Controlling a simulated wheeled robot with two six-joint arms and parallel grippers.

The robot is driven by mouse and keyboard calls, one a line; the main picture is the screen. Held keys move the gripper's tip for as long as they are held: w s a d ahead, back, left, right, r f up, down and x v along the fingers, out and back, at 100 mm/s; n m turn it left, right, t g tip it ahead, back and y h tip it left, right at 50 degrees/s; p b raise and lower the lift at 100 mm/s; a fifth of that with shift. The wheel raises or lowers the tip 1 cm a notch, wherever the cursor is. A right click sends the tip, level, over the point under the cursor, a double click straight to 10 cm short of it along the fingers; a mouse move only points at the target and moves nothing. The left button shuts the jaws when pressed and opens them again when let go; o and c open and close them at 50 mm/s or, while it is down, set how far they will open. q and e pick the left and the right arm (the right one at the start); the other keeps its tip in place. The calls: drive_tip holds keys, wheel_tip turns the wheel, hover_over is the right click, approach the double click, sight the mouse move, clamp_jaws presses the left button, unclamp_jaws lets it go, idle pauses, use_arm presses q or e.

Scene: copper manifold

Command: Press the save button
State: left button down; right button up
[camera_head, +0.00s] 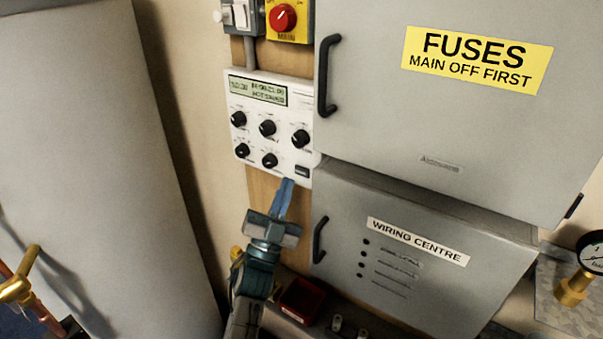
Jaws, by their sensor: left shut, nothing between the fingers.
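A white control panel (247,118) is mounted on the wall, with a small display (258,91) at its top and several black knobs (267,128). A dark rectangular button (302,171) sits at the panel's lower right; its label is too small to read. My left gripper (287,182) comes up from below, its blue fingers shut and empty. Its tips overlap the panel's lower edge in the picture, just below and left of the dark button. I cannot tell whether they touch the panel. My right gripper is not in view.
A grey fuse cabinet (380,125) with a black handle (326,75) stands right of the panel. The wiring centre box (340,195) is below it. A red rotary switch (283,18) is above the panel. A pressure gauge (592,252) is at far right.

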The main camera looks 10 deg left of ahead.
use_arm(q)
drive_tip(key=shift+w+d, duration=0.3)
drive_tip(key=shift+w, duration=0.6)
drive_tip(key=shift+w+d, duration=0.2)
drive_tip(key=shift+w, duration=0.55)
idle(2.3)
drive_tip(key=shift+s, duration=0.15)
drive_tip(key=shift+s+a, duration=0.2)
drive_tip(key=shift+s, duration=0.3)
drive_tip(key=s, duration=0.1)
drive_tip(key=s+a+p, duration=0.1)
drive_tip(key=s, duration=0.2)
drive_tip(key=shift+s+a+p, duration=0.25)
drive_tip(key=shift+s+p, duration=0.05)
drive_tip(key=shift+s, duration=0.1)
idle(0.5)
